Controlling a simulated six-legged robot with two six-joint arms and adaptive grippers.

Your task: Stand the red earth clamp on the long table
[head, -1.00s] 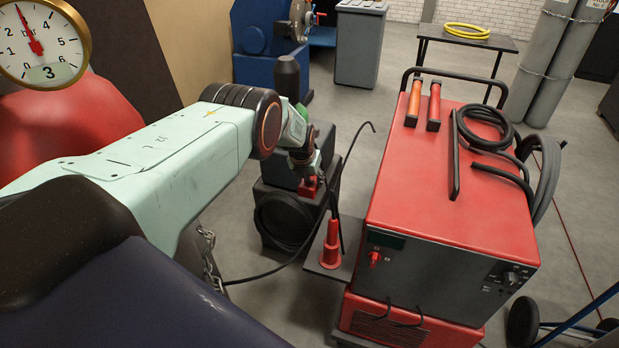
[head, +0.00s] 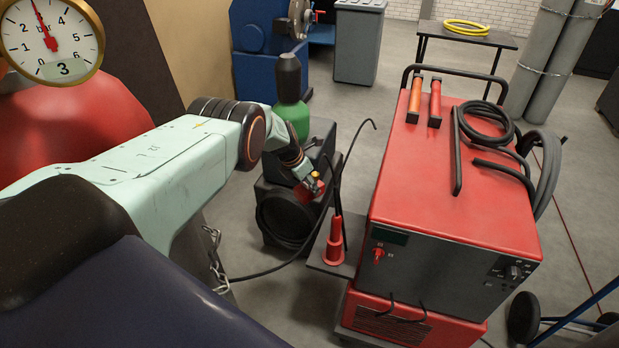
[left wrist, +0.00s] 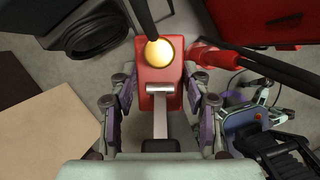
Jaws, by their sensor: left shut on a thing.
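The red earth clamp (left wrist: 160,60) is a red block with a round yellow part on top. In the left wrist view it sits between the fingers of my left gripper (left wrist: 158,88), which is shut on it. In the head view the clamp (head: 318,187) shows small at the tip of my left gripper (head: 308,182), in front of a dark machine. A black bar or cable (left wrist: 143,18) reaches the yellow part in the wrist view; I cannot tell if it is joined. No table is clearly identifiable as the long table. My right gripper is not in view.
A red welding machine (head: 455,180) stands right of the clamp. Beside it, a red cone-shaped holder (head: 334,246) has thin black rods above it. A green bottle (head: 292,115) stands behind my arm. A dark table (head: 490,40) with a yellow hose (head: 466,27) is at the back.

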